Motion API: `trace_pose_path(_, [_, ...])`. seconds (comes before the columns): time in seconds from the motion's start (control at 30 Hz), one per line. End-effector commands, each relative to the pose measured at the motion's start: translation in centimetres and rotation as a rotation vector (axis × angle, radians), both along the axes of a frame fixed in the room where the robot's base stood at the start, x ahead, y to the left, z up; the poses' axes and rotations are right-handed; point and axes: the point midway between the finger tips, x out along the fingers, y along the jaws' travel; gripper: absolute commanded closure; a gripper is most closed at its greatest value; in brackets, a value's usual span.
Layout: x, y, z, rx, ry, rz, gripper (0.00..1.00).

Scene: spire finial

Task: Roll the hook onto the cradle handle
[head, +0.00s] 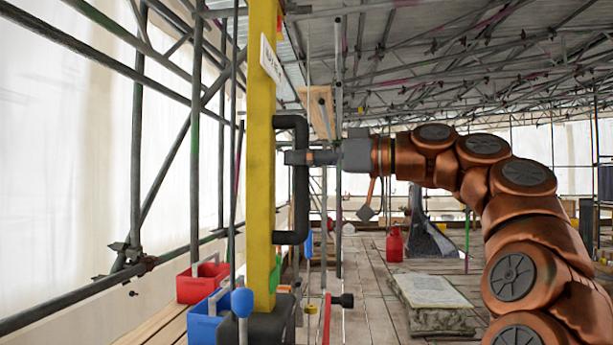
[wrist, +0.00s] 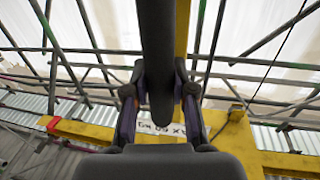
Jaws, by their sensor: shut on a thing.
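A black C-shaped handle (head: 300,205) stands out from a yellow upright post (head: 261,170). My gripper (head: 297,157) is shut on the upright bar of this handle, level with its upper half. In the wrist view the dark bar (wrist: 157,45) runs down between the two fingers of my gripper (wrist: 160,88), which sit on either side of it. I cannot pick out a hook or say for certain which part is the cradle handle. The contact faces of the fingers are mostly hidden.
A red box (head: 203,282) and a blue box (head: 207,322) stand left of the post's foot. A blue-topped lever (head: 242,302) and a black knob (head: 346,300) are near its base. A pale stone block (head: 432,303) and a red bottle (head: 395,245) stand on the planks. Scaffold tubes surround the place.

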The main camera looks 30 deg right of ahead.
Motion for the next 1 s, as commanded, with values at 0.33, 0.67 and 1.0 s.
trace_pose_path(0.33, [-1.7, 1.3, -0.1, -0.001, 0.001, -0.002, 1.00])
trace_pose_path(0.67, [-1.8, 1.3, 0.0, -0.001, 0.002, -0.001, 1.00])
trace_pose_path(1.0, [-1.8, 1.3, 0.0, -0.001, 0.001, -0.001, 0.48])
